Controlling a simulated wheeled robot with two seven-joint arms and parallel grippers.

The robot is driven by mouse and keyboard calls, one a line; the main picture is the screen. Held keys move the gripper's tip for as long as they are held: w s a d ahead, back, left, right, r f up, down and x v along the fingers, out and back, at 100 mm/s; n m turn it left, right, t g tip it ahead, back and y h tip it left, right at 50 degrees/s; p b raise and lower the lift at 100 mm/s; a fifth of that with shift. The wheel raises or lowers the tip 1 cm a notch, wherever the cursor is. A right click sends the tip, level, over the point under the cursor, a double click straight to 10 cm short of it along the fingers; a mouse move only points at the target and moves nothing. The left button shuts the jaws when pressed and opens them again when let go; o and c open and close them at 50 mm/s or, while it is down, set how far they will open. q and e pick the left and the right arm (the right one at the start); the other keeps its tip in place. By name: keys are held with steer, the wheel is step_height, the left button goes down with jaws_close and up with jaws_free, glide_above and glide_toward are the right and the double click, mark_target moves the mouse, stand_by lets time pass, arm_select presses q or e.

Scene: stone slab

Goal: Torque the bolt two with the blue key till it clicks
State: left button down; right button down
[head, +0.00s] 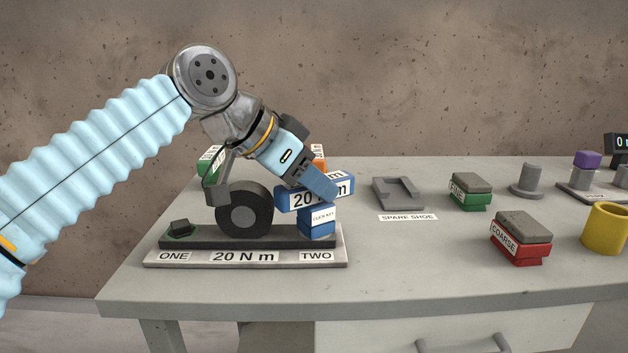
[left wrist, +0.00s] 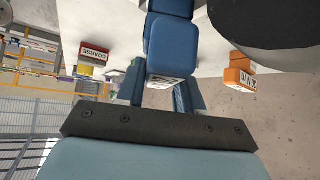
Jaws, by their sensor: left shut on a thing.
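The blue key (head: 317,221) has an upper bar marked 20 N m and a lower block labelled CLICK KEY. It stands at the right end of a dark bar (head: 270,241), above the plate's TWO label. Bolt two is hidden under or behind the key; I cannot see whether the key is seated on it. My left gripper (head: 322,186) is shut on the key's upper part, coming down at a slant from the upper left. In the left wrist view the blue key (left wrist: 172,45) lies between the fingertips. A dark green bolt (head: 180,228) sits at the ONE end. My right gripper is out of view.
A dark wheel (head: 245,210) stands on the bar, close left of the key. An orange block (head: 318,153) is behind the gripper. To the right are the spare shoe (head: 397,193), FINE block (head: 470,192), COARSE block (head: 521,241) and yellow cup (head: 604,230).

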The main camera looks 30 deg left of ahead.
arm_select(q)
steer(key=shift+m+g+h, duration=0.4)
steer(key=shift+m+h, duration=0.3)
steer(key=shift+m, duration=0.2)
steer(key=shift+r+p, duration=1.7)
steer(key=shift+r, duration=0.1)
steer(key=shift+r+p, duration=0.6)
steer(key=shift+r, duration=1.85)
